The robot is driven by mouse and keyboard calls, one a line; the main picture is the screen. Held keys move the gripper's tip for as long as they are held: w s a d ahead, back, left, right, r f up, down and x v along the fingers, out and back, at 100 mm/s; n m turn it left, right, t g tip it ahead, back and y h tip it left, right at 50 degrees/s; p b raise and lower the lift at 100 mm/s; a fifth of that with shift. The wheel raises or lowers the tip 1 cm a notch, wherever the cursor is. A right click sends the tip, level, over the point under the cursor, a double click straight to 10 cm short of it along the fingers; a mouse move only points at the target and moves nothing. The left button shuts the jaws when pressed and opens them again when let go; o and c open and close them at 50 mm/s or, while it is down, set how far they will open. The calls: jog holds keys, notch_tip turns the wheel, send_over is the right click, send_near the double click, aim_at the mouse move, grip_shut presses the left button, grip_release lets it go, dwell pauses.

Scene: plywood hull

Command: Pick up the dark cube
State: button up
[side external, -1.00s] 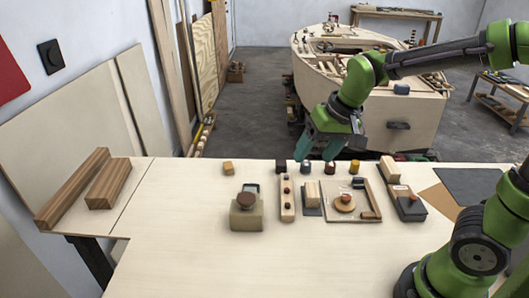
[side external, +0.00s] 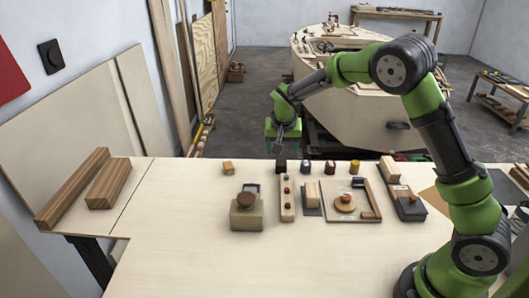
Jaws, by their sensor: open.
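The dark cube (side external: 281,166) sits near the back edge of the pale table, left of a row of small round containers. My gripper (side external: 281,147) hangs just above and behind it, pointing down. The jaws are open, and I see nothing held between them. The fingers are small in this view, so the exact gap to the cube cannot be told.
Small round containers (side external: 330,167) stand close on the right. The table front is clear.

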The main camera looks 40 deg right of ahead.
aim_at(281, 162)
jog(key=x, duration=0.9)
jog(key=shift+w+d+f, duration=0.15)
jog(key=shift+d+f, duration=0.05)
jog(key=c, duration=1.1)
jog(key=shift+o, duration=0.2)
notch_tip(281, 162, up, 10)
jog(key=shift+r, duration=0.1)
